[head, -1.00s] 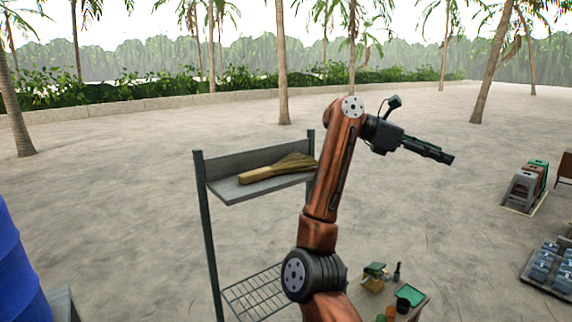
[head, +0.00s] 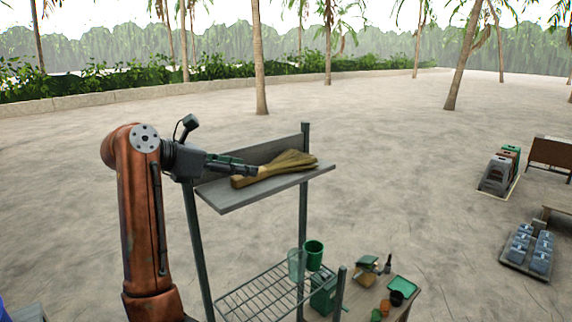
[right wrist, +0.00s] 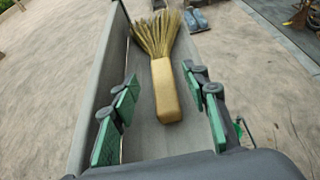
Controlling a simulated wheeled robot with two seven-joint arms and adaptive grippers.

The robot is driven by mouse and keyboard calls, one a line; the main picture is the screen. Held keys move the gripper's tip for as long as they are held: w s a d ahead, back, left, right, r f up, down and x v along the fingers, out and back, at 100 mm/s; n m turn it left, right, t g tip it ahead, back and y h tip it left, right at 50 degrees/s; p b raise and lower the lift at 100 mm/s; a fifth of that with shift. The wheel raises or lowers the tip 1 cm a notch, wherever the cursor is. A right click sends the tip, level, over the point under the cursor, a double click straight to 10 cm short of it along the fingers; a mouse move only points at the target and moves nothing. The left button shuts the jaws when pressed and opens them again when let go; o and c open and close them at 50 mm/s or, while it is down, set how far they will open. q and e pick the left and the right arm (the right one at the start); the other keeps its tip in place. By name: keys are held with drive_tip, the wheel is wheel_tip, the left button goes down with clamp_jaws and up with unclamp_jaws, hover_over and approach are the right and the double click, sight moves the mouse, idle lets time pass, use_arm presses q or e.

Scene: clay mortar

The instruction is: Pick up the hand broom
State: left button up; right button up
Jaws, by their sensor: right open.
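The hand broom (head: 283,166) lies on the top board of a shelf rack in the head view, its tan handle to the left and its bristles to the right. My right gripper (head: 245,168) is open over the handle end of the broom. In the right wrist view the broom handle (right wrist: 166,92) points toward me, and the green-padded fingers of the gripper (right wrist: 168,105) stand apart on either side of its near end, with no contact seen. The bristles fan out at the far side. My left gripper is out of view.
The grey top shelf (head: 228,203) has a raised back board (right wrist: 98,90) along the left in the wrist view. Below is a wire shelf (head: 262,297) with a green cup (head: 314,255). A cluttered low table (head: 345,304) stands to the right. Sand beyond is open.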

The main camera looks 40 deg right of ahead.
sight(273, 169)
drive_tip(key=shift+w+d+f, duration=0.15)
drive_tip(key=shift+d+f, duration=0.15)
drive_tip(key=x, duration=0.4)
drive_tip(key=shift+f+p, duration=0.3)
drive_tip(key=shift+d, duration=0.2)
drive_tip(key=shift+a, duration=0.15)
drive_tip(key=shift+c, duration=0.7)
drive_tip(key=c, duration=0.5)
clamp_jaws()
drive_tip(key=shift+r, duration=0.1)
